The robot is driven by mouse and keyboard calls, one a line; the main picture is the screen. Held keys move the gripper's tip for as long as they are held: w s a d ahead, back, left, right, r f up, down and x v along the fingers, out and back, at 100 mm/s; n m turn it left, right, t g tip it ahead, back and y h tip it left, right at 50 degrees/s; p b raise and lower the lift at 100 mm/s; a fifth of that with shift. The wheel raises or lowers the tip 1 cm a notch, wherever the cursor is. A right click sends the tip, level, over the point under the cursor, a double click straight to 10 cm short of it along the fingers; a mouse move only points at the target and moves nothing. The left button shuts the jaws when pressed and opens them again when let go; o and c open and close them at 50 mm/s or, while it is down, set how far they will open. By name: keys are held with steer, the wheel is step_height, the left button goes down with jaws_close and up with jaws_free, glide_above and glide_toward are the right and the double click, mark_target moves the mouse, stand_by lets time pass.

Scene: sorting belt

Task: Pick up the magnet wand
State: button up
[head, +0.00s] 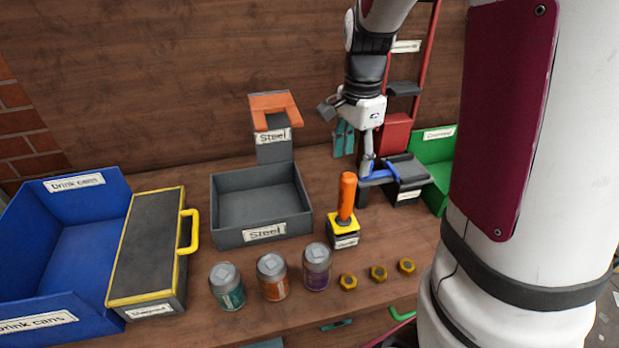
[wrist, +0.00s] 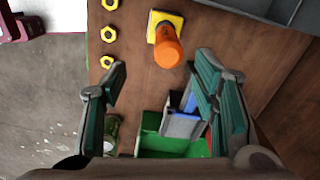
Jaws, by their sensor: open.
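The magnet wand (head: 347,195) has an upright orange handle and stands in a yellow-topped dark block (head: 344,238) on the wooden bench. In the wrist view the wand's orange handle (wrist: 168,50) shows at the top centre, above the fingertips in the picture and outside the jaws. My gripper (head: 357,158) hangs behind and above the wand in the head view. Its fingers are spread and empty in the wrist view (wrist: 160,82), with the bench below. I see no contact with the wand.
A grey steel bin (head: 218,210) stands left of the wand. Three cans (head: 272,278) and three brass nuts (head: 378,272) lie in front. A dark stand with a blue tool (head: 378,175) and a green bin (head: 438,150) are at right. A yellow-edged case (head: 145,250) and blue bin (head: 60,235) are far left.

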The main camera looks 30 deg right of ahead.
mark_target(346, 198)
steer(key=shift+w+f, duration=0.2)
steer(key=shift+f, duration=0.15)
step_height(346, 198, down, 8)
steer(key=shift+r+b, duration=0.15)
steer(key=shift+b, duration=0.2)
steer(key=shift+w+d+f, duration=0.1)
steer(key=shift+w+f, duration=0.1)
steer(key=shift+f, duration=1.2)
steer(key=shift+w+d+f, duration=0.1)
steer(key=shift+w+f, duration=0.05)
steer(key=shift+f, duration=1.25)
steer(key=shift+c, duration=0.5)
jaws_close()
